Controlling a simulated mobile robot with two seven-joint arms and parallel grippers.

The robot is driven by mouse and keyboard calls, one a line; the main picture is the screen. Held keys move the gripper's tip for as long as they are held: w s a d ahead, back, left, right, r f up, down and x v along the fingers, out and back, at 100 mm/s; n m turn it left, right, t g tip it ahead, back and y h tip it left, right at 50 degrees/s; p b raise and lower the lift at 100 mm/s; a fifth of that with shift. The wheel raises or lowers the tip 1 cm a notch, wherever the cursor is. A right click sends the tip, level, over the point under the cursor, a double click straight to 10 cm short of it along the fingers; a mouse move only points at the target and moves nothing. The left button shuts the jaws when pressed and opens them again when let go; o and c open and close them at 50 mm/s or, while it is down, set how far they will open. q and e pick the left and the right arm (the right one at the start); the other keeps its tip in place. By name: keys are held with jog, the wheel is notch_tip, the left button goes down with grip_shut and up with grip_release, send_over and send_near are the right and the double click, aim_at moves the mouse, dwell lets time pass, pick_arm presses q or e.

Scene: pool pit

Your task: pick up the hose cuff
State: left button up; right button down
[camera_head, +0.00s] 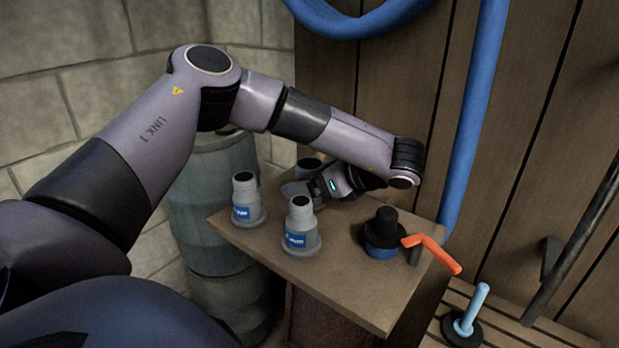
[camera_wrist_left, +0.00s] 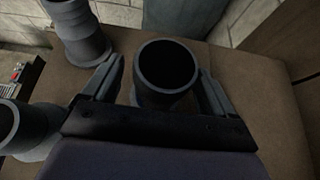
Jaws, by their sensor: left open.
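Several grey hose cuffs with flared bases stand upright on a brown tabletop (camera_head: 375,300). The back hose cuff (camera_head: 308,165) is partly hidden behind my left gripper (camera_head: 299,184) in the head view. In the left wrist view a dark-mouthed hose cuff (camera_wrist_left: 165,92), apparently this back one, stands between the spread fingers of my open left gripper (camera_wrist_left: 160,72). I cannot tell whether either finger touches it. Two other hose cuffs with blue labels stand nearer, one at the left (camera_head: 246,202) and one in front (camera_head: 300,228). My right gripper is not in view.
A black-and-blue fitting (camera_head: 382,235) and an orange-handled part (camera_head: 432,252) stand at the table's right. A grey barrel (camera_head: 210,200) stands behind the left edge. A blue pipe (camera_head: 470,120) runs down the wooden wall. The front corner of the tabletop is clear.

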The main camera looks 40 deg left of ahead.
pick_arm(q)
jog(key=shift+a+f, duration=0.1)
jog(key=shift+a, duration=0.05)
jog(key=c, duration=1.1)
notch_tip(320, 180, up, 20)
dwell(0.4)
dwell(0.3)
